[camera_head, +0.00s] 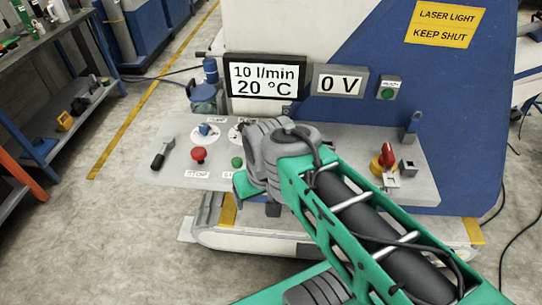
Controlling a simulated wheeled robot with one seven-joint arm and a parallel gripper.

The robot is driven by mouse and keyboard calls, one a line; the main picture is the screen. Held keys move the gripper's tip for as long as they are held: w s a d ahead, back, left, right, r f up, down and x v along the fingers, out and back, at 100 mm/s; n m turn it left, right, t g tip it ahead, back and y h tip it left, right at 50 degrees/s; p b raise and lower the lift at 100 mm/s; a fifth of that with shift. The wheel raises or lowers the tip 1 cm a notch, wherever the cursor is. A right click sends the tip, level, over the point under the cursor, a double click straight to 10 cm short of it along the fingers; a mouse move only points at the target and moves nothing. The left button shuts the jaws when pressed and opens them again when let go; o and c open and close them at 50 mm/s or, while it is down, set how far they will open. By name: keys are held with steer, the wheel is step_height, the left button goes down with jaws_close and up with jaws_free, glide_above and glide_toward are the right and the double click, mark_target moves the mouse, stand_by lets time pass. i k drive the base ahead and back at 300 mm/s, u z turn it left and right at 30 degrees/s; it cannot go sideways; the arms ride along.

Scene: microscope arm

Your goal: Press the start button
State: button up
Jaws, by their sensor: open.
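A green button (237,162) sits on the sloped grey control panel (330,147), close to the left of my arm's grey joint. Its label below is partly covered, with only the first letters showing. A red button (198,154) labelled STOP is to its left. Another green button (388,93) is on a small grey box on the machine front, with a label too small to read. My teal and grey arm crosses the right half of the panel from the lower right. My gripper's fingers cannot be made out; the arm covers that area.
A blue knob (204,129), a black lever (162,154) and a red switch (386,155) stand on the panel. One display (265,78) reads 10 l/min and 20 °C; another (340,82) reads 0 V. Workbenches line the left; the floor between is clear.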

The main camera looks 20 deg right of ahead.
mark_target(236, 161)
steer(key=u, duration=0.5)
steer(key=k, duration=0.65)
steer(key=u, duration=0.75)
steer(key=i, duration=1.45)
steer(key=z, duration=0.6)
